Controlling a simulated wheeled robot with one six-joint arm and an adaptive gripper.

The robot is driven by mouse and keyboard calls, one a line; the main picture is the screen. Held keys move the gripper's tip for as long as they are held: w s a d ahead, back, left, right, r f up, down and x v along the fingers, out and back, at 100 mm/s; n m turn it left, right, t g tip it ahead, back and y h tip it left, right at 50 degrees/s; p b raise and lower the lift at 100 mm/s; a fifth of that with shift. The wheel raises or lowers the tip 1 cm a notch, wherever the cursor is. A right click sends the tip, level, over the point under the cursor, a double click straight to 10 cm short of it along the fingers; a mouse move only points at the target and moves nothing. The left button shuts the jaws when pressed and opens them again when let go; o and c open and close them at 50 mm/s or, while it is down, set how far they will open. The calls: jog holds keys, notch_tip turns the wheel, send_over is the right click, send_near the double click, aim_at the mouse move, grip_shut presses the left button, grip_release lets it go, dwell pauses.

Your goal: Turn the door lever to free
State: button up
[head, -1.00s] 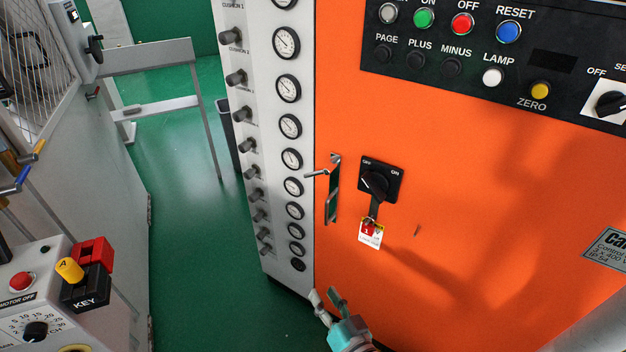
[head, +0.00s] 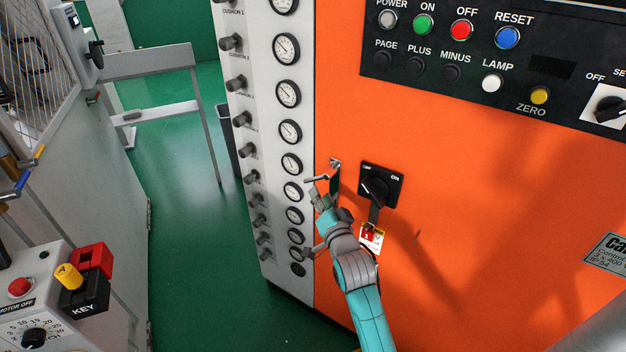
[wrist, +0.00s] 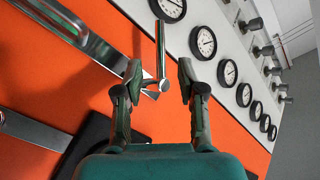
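The door lever (head: 318,178) is a small metal handle near the left edge of the orange cabinet door, sticking out to the left. In the wrist view the lever (wrist: 161,48) is a thin silver bar, seen between and beyond my fingertips. My gripper (head: 324,194) is just below the lever in the head view and partly hides its plate. In the wrist view my gripper (wrist: 159,76) has its two fingers spread apart, with nothing clamped. I cannot tell whether a finger touches the lever.
A black rotary switch (head: 377,187) with a hanging tag (head: 371,238) is close right of my gripper. A white panel of gauges and knobs (head: 288,130) borders the door on the left. A button panel (head: 470,55) is above. Green floor (head: 180,240) is open further left.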

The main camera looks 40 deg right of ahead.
aim_at(313, 180)
jog(key=x, duration=0.8)
jog(key=shift+w, duration=0.1)
grip_shut()
